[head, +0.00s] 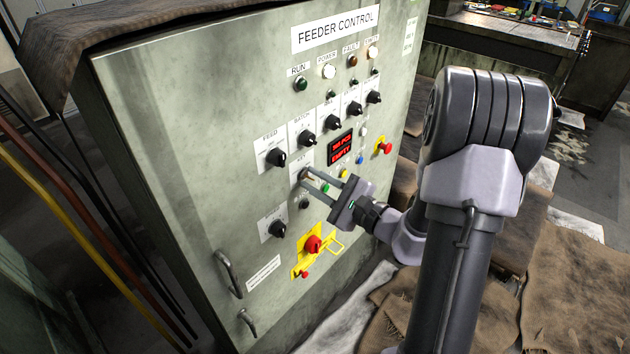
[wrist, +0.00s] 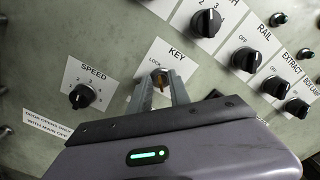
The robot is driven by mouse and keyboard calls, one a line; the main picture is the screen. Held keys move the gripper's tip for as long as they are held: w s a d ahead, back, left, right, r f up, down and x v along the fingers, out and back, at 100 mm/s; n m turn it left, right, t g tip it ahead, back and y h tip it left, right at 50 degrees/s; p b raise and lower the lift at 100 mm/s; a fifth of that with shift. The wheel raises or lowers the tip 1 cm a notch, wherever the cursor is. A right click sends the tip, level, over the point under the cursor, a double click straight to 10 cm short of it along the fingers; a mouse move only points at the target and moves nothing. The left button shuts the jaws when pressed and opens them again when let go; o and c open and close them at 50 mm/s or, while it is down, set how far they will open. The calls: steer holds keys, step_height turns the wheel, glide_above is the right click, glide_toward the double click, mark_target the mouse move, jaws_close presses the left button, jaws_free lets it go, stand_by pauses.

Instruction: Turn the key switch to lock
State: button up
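The key switch sits on the feeder control panel under a white KEY label (wrist: 176,52). Its brass-coloured key (wrist: 160,84) points roughly up and down in the wrist view. The word LOCK shows just above the switch; any other position mark is hidden by my fingers. In the head view the switch is mostly covered by my fingertips. My gripper (head: 311,178) reaches the panel from the right. In the wrist view my gripper (wrist: 162,88) has its two fingers on either side of the key, with a visible gap between them and the key.
A SPEED knob (wrist: 83,95) is left of the key in the wrist view. Other black knobs (wrist: 206,22) are nearby. In the head view, a red display (head: 341,147), a green button (head: 325,187) and a red switch on a yellow plate (head: 313,244) are close to my gripper.

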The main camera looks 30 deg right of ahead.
steer(key=shift+s, duration=0.1)
steer(key=p+v, duration=0.2)
steer(key=v, duration=1.5)
steer(key=shift+p, duration=0.4)
steer(key=shift+s, duration=0.1)
steer(key=s+a+r+n+g+y, duration=0.1)
steer(key=s+a+r+n+g, duration=0.15)
steer(key=a+n+g, duration=0.7)
steer(key=s+a+r+n+g+y, duration=0.1)
steer(key=s+a+n+g, duration=0.4)
steer(key=a, duration=0.8)
step_height(320, 180, up, 7)
steer(key=n+t+h, duration=0.3)
steer(key=n+h, duration=0.1)
steer(key=h, duration=0.2)
steer(key=shift+w+a+f, duration=0.25)
steer(key=shift+w+a, duration=0.15)
steer(key=shift+w, duration=0.1)
